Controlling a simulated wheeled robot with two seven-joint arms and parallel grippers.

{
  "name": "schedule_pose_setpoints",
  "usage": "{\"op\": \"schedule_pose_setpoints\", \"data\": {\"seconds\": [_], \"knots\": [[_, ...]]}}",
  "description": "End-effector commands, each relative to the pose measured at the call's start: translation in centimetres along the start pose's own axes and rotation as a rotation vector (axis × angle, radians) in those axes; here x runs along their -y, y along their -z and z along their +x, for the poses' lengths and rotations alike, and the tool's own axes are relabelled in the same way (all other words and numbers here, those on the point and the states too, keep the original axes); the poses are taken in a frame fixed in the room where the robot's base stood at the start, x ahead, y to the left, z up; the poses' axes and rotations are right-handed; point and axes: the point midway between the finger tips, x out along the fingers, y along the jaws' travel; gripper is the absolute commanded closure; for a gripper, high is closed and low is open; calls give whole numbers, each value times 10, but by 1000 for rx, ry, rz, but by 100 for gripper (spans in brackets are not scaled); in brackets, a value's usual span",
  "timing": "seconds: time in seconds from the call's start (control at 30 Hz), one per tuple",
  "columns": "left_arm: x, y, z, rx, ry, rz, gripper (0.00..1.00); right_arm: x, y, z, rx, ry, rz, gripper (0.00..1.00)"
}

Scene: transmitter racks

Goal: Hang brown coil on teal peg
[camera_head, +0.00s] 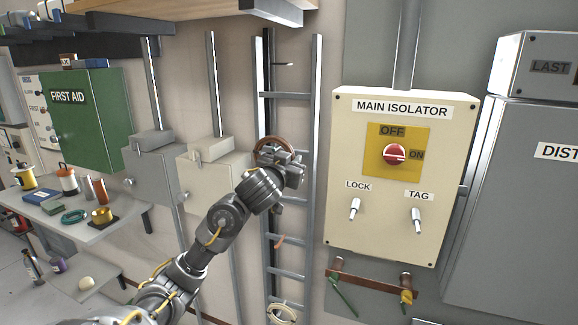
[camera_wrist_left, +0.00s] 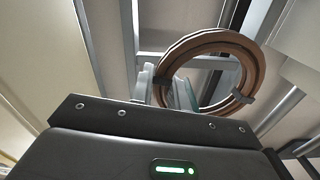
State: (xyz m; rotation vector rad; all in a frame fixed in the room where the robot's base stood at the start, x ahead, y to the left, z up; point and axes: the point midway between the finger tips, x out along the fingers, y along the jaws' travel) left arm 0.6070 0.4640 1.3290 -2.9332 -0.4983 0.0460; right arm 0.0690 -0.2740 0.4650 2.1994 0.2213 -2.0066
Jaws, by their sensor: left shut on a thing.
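The brown coil (camera_head: 272,141) is a ring held at the end of my left arm, in front of the ladder-like rack in the head view. My left gripper (camera_head: 287,163) is shut on its lower edge. In the left wrist view the brown coil (camera_wrist_left: 243,57) stands up beyond the fingers of my left gripper (camera_wrist_left: 170,90), with dark bands around it. I cannot make out a teal peg for certain; the gripper and coil cover part of the rack. My right gripper is not in view.
The grey ladder rack (camera_head: 314,120) bears small pegs and a pale coil (camera_head: 282,314) low down. The main isolator box (camera_head: 390,225) stands close on its right, grey and cream boxes (camera_head: 205,178) on its left. A shelf (camera_head: 90,232) with spools is farther left.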

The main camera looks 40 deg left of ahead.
Motion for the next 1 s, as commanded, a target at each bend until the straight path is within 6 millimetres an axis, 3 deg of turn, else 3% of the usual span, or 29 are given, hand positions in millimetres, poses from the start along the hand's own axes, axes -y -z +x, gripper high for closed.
{"op": "schedule_pose_setpoints", "data": {"seconds": [0.23,1.0], "knots": [[-2,-7,9,-1,0,-2,100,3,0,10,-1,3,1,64],[-2,-9,11,-1,0,-1,100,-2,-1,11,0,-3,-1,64]]}}
